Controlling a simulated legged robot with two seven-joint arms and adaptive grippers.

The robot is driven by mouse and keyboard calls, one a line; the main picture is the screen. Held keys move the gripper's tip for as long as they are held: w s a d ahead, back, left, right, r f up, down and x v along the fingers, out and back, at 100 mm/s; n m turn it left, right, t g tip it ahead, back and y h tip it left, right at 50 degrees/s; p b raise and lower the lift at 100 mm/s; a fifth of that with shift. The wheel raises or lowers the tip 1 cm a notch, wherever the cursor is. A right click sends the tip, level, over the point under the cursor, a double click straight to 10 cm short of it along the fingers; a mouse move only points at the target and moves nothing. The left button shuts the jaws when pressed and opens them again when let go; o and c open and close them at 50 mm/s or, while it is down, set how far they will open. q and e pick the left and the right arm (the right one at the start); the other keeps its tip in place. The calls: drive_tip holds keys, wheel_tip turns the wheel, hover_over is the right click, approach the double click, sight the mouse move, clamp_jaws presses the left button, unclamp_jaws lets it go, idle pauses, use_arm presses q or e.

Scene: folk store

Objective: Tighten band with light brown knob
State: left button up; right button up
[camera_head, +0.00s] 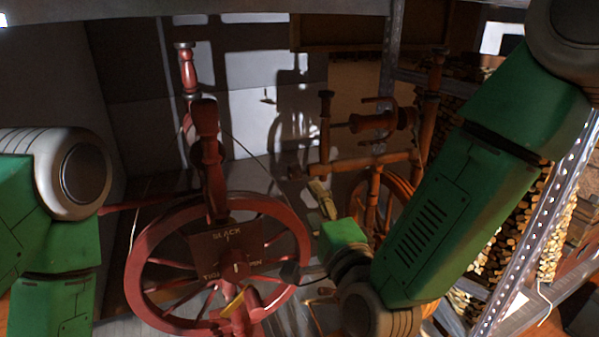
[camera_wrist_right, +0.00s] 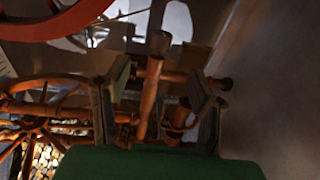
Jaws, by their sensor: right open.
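A light brown spinning wheel (camera_head: 373,160) stands behind a red one in the head view. A crossbar of it ends in a turned wooden knob (camera_head: 295,172) at its left. My right gripper (camera_head: 322,200) is just below and right of this knob, with its fingers pointing up. In the right wrist view the gripper (camera_wrist_right: 158,88) is open, its two fingers apart. A wooden post (camera_wrist_right: 158,45) and a bar with a knobbed end (camera_wrist_right: 225,84) show between and beyond them; contact cannot be told.
The red spinning wheel (camera_head: 145,250) stands in front, with a sign (camera_head: 225,255) on it. Its upright post (camera_head: 206,130) rises left of my right gripper. A metal rack post (camera_head: 540,215) and stacked firewood (camera_head: 510,225) lie to the right.

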sight(295, 178)
drive_tip(key=x, duration=0.5)
drive_tip(key=b+x, duration=0.1)
drive_tip(key=x, duration=0.4)
drive_tip(key=shift+a, duration=0.25)
drive_tip(key=shift+w+a+r, duration=0.1)
drive_tip(key=shift+w, duration=0.5)
drive_tip(key=shift+a, duration=0.1)
drive_tip(key=shift+c, duration=1.2)
clamp_jaws()
